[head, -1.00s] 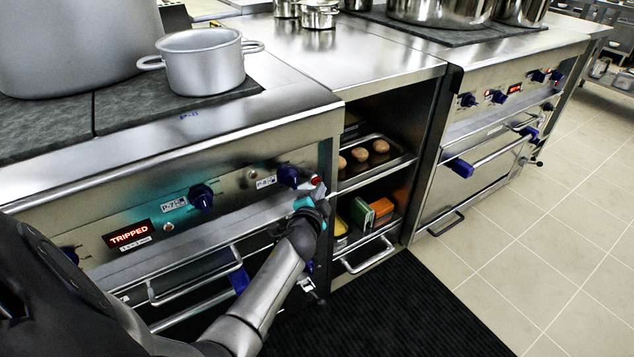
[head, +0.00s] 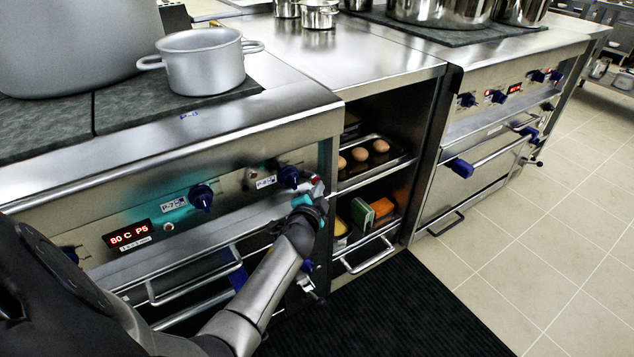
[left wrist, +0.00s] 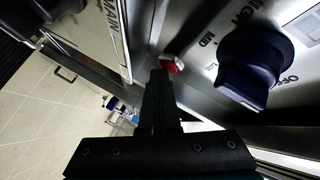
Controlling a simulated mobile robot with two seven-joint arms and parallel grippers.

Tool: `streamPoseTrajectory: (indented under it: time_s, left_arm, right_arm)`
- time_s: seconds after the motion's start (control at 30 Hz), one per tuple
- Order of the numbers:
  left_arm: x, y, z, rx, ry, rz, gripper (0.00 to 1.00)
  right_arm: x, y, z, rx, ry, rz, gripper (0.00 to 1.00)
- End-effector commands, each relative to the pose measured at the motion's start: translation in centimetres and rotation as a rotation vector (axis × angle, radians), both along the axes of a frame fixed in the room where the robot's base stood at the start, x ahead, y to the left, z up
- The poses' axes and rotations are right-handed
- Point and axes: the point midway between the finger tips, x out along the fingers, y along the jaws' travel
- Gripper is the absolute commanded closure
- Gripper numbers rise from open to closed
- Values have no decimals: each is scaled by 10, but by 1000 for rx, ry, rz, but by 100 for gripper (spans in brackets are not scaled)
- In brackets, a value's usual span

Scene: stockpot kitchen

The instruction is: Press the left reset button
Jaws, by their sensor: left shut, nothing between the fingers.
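The left reset button (left wrist: 171,66) is small and red, in a pale collar at the right end of the left stove's control panel. It shows in the left wrist view just past my left gripper (left wrist: 160,76). The fingers are shut and empty, and their tips are at the button and seem to touch it. In the head view my left gripper (head: 315,193) reaches the panel's right end and partly covers the button. My right gripper is not in view.
A blue knob (left wrist: 250,68) sits close beside the button; it also shows in the head view (head: 288,176). An oven handle (head: 200,280) juts out below the panel. Open shelves (head: 375,185) with trays stand to the right, then a second stove (head: 500,130).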

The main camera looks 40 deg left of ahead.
Motion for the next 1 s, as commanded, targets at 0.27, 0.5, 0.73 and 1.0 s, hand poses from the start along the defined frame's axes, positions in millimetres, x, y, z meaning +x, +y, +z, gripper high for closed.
streamPoseTrajectory:
  time_s: [0.27,0.5,0.73,1.0]
  left_arm:
    - [-3,-5,0,0,-1,2,100]
    - [-7,-15,1,1,0,1,100]
    - [-7,-15,0,1,0,1,100]
    - [-14,-33,0,-3,0,0,100]
  right_arm:
    - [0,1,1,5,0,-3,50]
    - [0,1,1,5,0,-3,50]
    - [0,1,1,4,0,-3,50]
    - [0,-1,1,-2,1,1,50]
